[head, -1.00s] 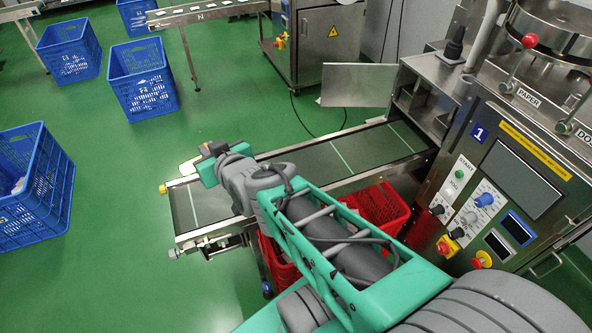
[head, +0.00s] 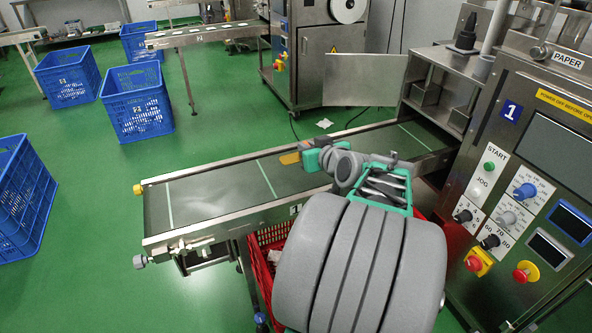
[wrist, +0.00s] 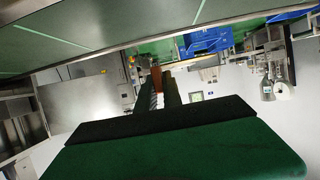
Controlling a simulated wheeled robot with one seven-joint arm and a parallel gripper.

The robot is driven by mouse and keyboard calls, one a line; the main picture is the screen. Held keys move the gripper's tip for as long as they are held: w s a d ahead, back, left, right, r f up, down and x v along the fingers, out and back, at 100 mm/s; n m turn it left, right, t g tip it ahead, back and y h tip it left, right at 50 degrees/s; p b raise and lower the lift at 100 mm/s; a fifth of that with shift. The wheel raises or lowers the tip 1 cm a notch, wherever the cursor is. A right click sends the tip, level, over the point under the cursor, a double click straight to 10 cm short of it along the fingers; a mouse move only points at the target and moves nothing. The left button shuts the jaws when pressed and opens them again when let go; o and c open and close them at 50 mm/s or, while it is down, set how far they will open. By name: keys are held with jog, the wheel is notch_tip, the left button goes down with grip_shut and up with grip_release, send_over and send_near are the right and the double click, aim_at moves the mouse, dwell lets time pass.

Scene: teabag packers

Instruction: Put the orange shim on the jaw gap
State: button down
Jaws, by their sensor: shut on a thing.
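In the wrist view the shim (wrist: 156,78) shows as a brown-orange piece between the far ends of the two dark fingers of my gripper (wrist: 160,88). My gripper is shut on it. The shim sticks out to the left in the head view. I cannot make out the jaw gap in either view.
The conveyor (head: 215,197) runs from the front left to the steel machine (head: 490,150) on the right. A red crate (head: 262,272) is under it. Blue crates (head: 137,105) stand on the green floor. A hinged steel panel (head: 362,81) stands behind the belt.

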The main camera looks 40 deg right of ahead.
jog(key=b, duration=0.2)
send_over(297, 170)
notch_tip(297, 170, down, 7)
jog(key=shift+r, duration=0.2)
jog(key=shift+w+f+b, duration=0.15)
jog(key=shift+f+b, duration=0.45)
jog(key=shift+f, duration=1.15)
jog(key=c, duration=1.5)
grip_release()
jog(key=shift+r, duration=0.1)
